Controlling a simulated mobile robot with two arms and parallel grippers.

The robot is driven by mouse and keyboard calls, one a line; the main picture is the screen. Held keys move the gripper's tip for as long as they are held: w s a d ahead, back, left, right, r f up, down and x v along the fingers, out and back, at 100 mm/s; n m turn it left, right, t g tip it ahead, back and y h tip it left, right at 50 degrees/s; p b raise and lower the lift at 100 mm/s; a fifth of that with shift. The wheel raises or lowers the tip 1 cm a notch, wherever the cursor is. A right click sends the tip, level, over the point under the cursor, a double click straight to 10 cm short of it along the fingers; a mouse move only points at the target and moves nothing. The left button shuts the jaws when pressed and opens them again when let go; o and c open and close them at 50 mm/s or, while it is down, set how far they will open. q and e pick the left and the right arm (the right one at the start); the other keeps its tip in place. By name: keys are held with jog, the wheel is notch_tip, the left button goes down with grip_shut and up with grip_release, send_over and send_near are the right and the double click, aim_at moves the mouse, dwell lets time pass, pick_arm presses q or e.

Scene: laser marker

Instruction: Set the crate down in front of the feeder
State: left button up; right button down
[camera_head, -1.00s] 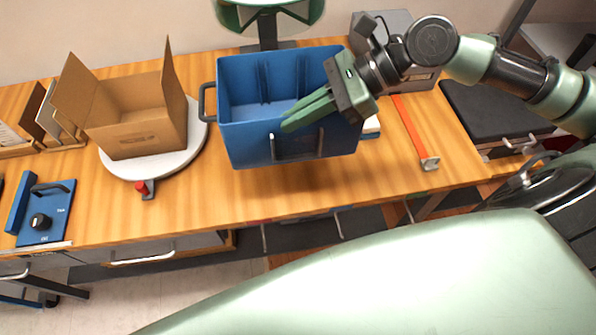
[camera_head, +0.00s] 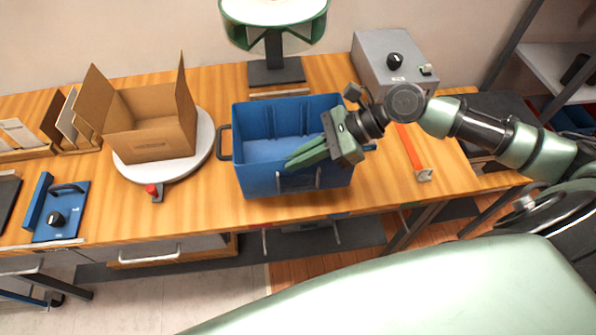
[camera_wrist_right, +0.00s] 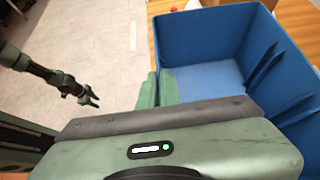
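The blue crate (camera_head: 262,178) is upright at the bench's front part, in front of the feeder (camera_head: 272,12), a pale bowl on a green-rimmed stand. I cannot tell whether its bottom touches the bench. My right gripper (camera_head: 290,162) comes from the right along the crate's near wall. In the right wrist view its closely spaced fingers (camera_wrist_right: 158,90) straddle the rim of the blue crate (camera_wrist_right: 200,35). My left gripper (camera_wrist_right: 90,100) shows small in that view, away from the crate, its fingers apart and empty.
An open cardboard box (camera_head: 150,142) stands on a white turntable (camera_head: 205,150) left of the crate. A grey control box (camera_head: 395,65) is behind right. An orange strip (camera_head: 408,145) lies right of the crate.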

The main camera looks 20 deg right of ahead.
aim_at(298, 176)
notch_tip(298, 176, down, 6)
jog(key=shift+r, duration=0.15)
dwell(0.4)
jog(key=c, duration=2.1)
grip_release()
jog(key=shift+f, duration=0.2)
jog(key=o, duration=0.5)
jog(key=shift+c, duration=0.2)
jog(key=shift+r, duration=0.1)
